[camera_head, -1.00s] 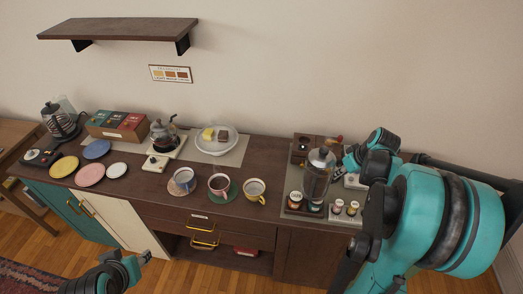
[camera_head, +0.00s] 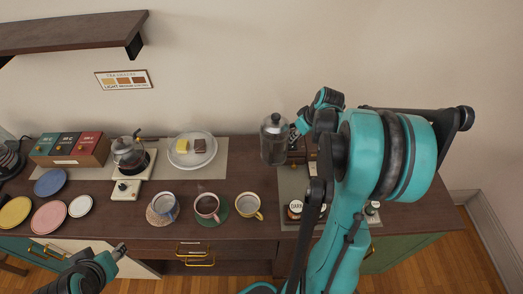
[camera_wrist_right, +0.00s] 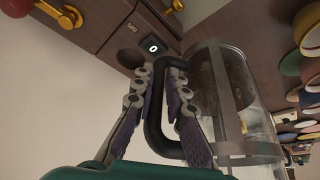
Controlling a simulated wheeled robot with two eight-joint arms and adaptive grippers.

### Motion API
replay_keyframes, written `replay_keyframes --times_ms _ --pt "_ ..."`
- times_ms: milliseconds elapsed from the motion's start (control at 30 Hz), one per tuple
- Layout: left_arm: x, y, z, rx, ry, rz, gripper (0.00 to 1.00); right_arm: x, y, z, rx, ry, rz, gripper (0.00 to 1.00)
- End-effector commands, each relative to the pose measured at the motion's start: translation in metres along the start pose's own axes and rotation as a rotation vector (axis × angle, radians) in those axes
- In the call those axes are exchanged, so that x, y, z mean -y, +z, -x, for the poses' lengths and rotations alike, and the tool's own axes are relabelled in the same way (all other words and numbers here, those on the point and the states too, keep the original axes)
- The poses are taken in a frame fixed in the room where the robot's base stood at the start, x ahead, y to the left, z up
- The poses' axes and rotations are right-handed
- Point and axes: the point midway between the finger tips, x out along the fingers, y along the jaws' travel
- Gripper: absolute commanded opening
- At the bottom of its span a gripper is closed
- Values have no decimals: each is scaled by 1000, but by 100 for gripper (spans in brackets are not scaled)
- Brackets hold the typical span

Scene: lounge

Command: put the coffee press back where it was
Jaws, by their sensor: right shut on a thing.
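The coffee press (camera_head: 274,140), a clear glass cylinder with a metal frame and dark lid knob, is upright near the back of the counter, by the left edge of the grey mat (camera_head: 289,182). My right gripper (camera_wrist_right: 165,105) is shut on its black handle, seen in the right wrist view with the glass body (camera_wrist_right: 228,95) beside the fingers. In the head view my right arm hides much of this gripper. I cannot tell whether the press base touches the counter. My left gripper (camera_head: 119,251) is low at the left, in front of the counter, away from the press; its jaws are unclear.
Jars (camera_head: 295,209) stand on the mat's front part. A wooden box (camera_head: 298,155) is just right of the press. A yellow cup (camera_head: 248,205) and a pink cup (camera_head: 208,206) stand left of the mat. A plate with food (camera_head: 190,160) lies behind them. The counter between plate and press is clear.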

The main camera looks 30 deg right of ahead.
Motion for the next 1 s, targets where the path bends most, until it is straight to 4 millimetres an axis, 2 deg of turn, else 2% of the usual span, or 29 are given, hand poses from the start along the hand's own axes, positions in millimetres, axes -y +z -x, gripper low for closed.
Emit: replay_keyframes --times_ms 33,200,433,633,867,1000 --pt "0 3 -4 0 0 0 40 6 -7 -14 -1 -2 4 0" --pt "0 9 -12 0 0 0 40 23 -29 -49 -1 -2 5 0" --pt "0 13 -18 0 0 0 40 38 -50 -80 -1 -1 1 0" --pt "0 14 -20 0 0 0 40 40 -51 -90 -1 0 -1 0" --pt "0 21 -30 0 0 0 40 40 -38 -120 -1 0 -1 0" --pt "0 21 -29 0 0 0 40 40 -37 -121 -1 0 -1 0"
